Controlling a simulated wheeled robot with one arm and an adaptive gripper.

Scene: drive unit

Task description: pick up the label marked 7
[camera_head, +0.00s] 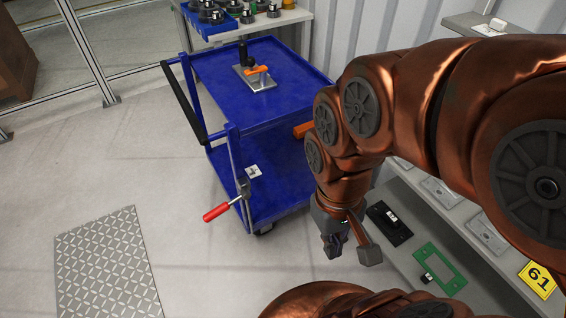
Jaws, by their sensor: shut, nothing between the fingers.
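No label that I can read as 7 shows in the head view. My gripper (350,252) points down near the middle of the view, left of the shelf and right of the blue cart. It is shut and holds nothing. My arm hides part of the shelf and the wall behind it.
A blue cart (215,70) carries a metal plate with an orange-handled clamp (257,72). A red-handled tool (217,211) juts from its side. A green frame (440,265) and a black part (388,221) lie on the shelf. The floor at left is clear around a tread plate (108,265).

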